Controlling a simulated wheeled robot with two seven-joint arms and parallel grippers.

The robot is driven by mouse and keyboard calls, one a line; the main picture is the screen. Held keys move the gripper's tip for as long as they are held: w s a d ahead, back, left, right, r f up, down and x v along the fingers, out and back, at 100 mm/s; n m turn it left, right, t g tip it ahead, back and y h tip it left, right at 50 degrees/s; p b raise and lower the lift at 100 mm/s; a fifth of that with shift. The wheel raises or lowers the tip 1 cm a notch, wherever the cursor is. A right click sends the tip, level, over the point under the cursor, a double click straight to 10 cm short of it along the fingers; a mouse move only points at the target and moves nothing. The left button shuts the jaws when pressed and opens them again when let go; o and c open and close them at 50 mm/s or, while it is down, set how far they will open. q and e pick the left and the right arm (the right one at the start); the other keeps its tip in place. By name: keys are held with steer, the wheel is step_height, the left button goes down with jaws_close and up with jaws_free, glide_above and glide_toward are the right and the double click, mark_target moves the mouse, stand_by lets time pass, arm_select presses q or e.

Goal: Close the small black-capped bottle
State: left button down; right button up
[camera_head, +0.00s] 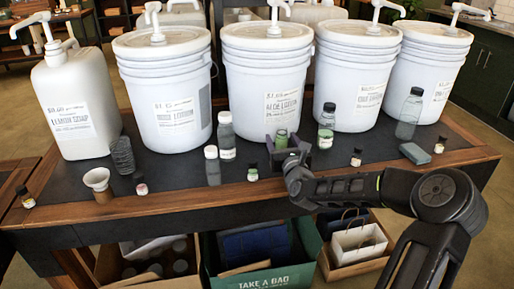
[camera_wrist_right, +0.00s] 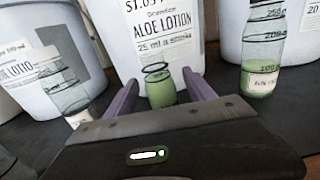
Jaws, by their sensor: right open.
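My right gripper (camera_head: 288,148) is open at the table's front middle, its two purple-grey fingers pointing toward the back. A small clear bottle with green contents (camera_head: 281,138) stands just beyond the fingers. In the right wrist view this bottle (camera_wrist_right: 160,92) is upright between the fingertips (camera_wrist_right: 166,90), with a dark ring at its neck; whether a cap sits on it is unclear. My left gripper is out of view.
White pump buckets (camera_head: 265,90) and a jug (camera_head: 75,105) line the back. A taller black-capped bottle (camera_head: 326,127) stands right of my gripper, a white-capped one (camera_head: 212,167) to its left. A grey block (camera_head: 415,154) lies at the right.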

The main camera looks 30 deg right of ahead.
jaws_close()
stand_by(0.6)
